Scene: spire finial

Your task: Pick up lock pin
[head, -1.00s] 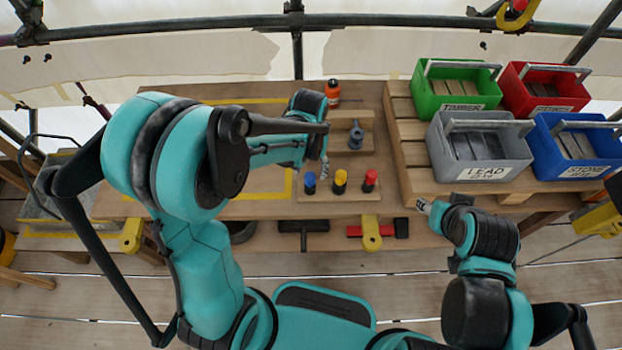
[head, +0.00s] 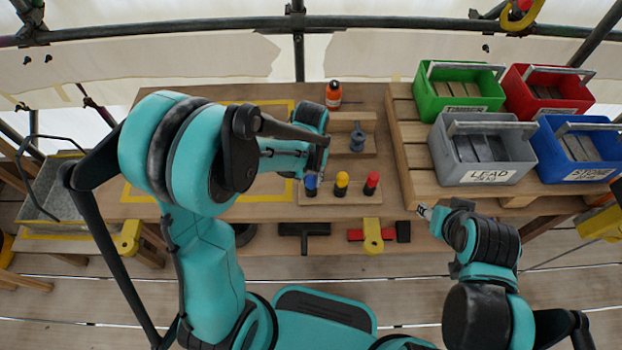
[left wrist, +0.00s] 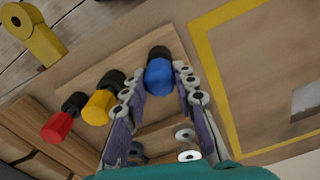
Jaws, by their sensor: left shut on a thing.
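A blue-headed pin (head: 311,184) with a black part stands at the left of a row on a wooden block. A yellow-headed pin (head: 342,180) and a red-headed pin (head: 372,180) stand to its right. My left gripper (head: 313,178) is at the blue pin. In the left wrist view, its two fingers (left wrist: 158,88) are on either side of the blue head (left wrist: 159,77), shut on it.
Behind the pins, a wooden stand (head: 345,122) holds a grey-blue part (head: 357,140). An orange bottle (head: 333,96) stands at the back. Green, red, grey and blue bins sit on the pallet (head: 408,150) at right. A black tool (head: 303,231) and a yellow-and-red tool (head: 373,236) are at the front edge.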

